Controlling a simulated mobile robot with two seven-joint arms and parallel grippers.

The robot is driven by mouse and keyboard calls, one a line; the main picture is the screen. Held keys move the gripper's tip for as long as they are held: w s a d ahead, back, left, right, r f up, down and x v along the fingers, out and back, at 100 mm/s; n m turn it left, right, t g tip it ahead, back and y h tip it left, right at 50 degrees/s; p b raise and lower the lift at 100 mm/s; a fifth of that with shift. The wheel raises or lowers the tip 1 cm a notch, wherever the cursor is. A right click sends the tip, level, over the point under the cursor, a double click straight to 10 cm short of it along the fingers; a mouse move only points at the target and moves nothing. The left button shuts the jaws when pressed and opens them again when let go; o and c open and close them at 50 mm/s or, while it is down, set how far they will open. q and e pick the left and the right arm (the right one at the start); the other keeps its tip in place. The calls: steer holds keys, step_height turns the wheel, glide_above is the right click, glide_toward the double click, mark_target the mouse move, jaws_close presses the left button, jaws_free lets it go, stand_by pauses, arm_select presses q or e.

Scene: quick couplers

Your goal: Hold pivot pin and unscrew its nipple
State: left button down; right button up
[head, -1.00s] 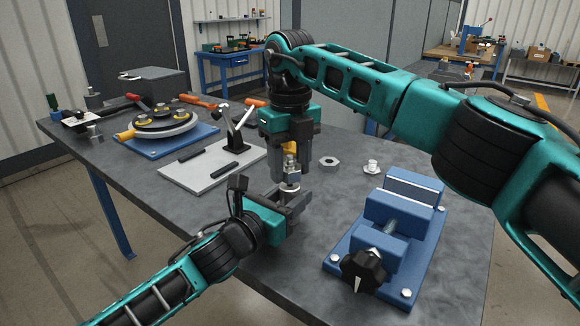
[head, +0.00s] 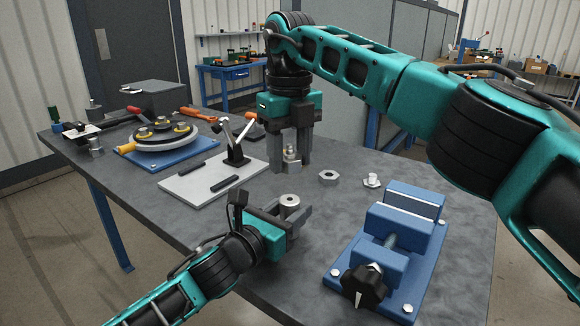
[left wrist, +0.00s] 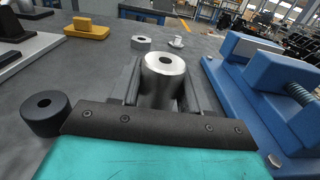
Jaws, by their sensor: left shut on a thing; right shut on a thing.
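The pivot pin (head: 289,201) is a silver upright cylinder with a hole in its top. My left gripper (head: 287,214) is shut around it, low over the table near its front edge. In the left wrist view the pin (left wrist: 164,67) stands between the two fingers with its open top bare. My right gripper (head: 291,160) points down above and behind the pin, shut on the nipple (head: 291,155), a small silver fitting partly hidden between the fingers. A gap shows between the nipple and the pin.
A hex nut (head: 328,177) and a small silver fitting (head: 372,180) lie on the table to the right. A blue vise (head: 389,250) stands at the front right. A pale plate (head: 195,195) with a stand and black bars lies left. A yellow block (left wrist: 87,28) shows in the left wrist view.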

arm_select(q)
steer(key=shift+c, duration=2.3)
jaws_free()
